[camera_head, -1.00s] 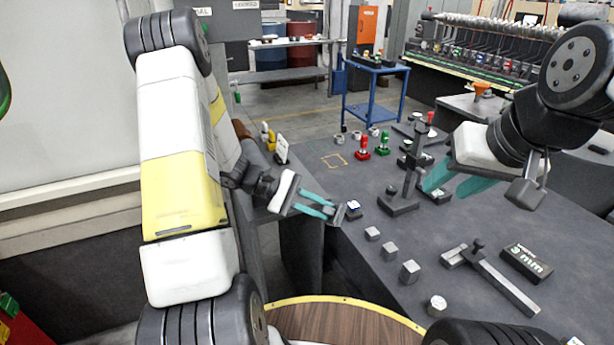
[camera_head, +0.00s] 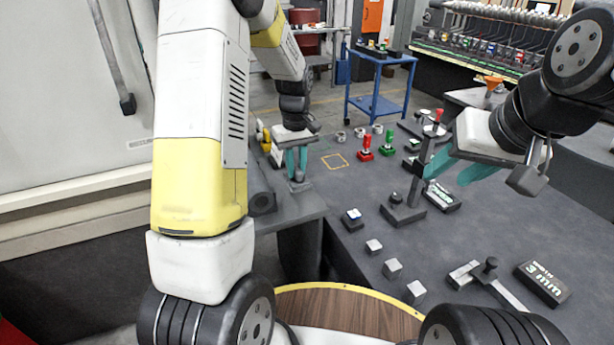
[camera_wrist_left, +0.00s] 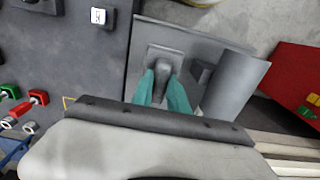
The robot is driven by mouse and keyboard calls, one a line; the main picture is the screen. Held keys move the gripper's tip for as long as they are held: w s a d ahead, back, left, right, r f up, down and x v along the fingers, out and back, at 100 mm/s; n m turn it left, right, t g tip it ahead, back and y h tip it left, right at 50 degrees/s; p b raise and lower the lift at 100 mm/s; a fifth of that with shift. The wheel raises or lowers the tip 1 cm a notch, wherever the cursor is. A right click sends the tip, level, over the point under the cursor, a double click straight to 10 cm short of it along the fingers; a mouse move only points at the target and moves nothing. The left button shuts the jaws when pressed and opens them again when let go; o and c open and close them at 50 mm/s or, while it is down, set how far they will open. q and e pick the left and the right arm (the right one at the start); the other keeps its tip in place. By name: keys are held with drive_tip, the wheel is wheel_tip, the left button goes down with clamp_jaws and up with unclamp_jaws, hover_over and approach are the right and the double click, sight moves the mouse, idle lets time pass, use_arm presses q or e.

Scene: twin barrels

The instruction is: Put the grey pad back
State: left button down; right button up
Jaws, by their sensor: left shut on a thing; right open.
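The grey pad (camera_wrist_left: 165,62) is a small square plate with a rounded grey knob on top. My left gripper (camera_wrist_left: 165,92) points down with its teal fingers shut on the knob. In the head view, the left gripper (camera_head: 297,165) is over the grey ledge (camera_head: 290,208) at the table's left side, and the pad (camera_head: 300,186) shows small below the fingertips. I cannot tell whether the pad touches the ledge. My right gripper (camera_head: 455,168) is open, above the table beside a dark upright stand (camera_head: 414,188).
A yellow square outline (camera_head: 334,161) marks bare table right of the left gripper. A blue-and-white-topped block (camera_head: 352,219), several grey cubes (camera_head: 392,268), and red (camera_head: 366,147) and green (camera_head: 388,143) pieces stand on the table.

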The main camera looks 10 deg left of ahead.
use_arm(q)
wheel_tip(320, 180, down, 7)
drive_tip(key=shift+r, duration=0.2)
drive_tip(key=c, duration=1.3)
unclamp_jaws()
drive_tip(key=shift+r, duration=0.1)
wheel_tip(320, 180, up, 12)
drive_tip(key=shift+f, duration=0.2)
wheel_tip(320, 180, up, 7)
drive_tip(key=m+t, duration=0.2)
hover_over(297, 185)
drive_tip(key=s, duration=0.2)
drive_tip(key=s+r+m+h, duration=0.1)
drive_tip(key=s+r, duration=0.3)
drive_tip(key=s, duration=0.1)
drive_tip(key=s+d+r+m+t+h, duration=0.1)
drive_tip(key=s+r+m+t, duration=0.2)
drive_tip(key=s, duration=1)
drive_tip(key=shift+s+d+m+t, duration=0.15)
drive_tip(key=shift+s+m+t, duration=0.25)
drive_tip(key=shift+m+t, duration=0.25)
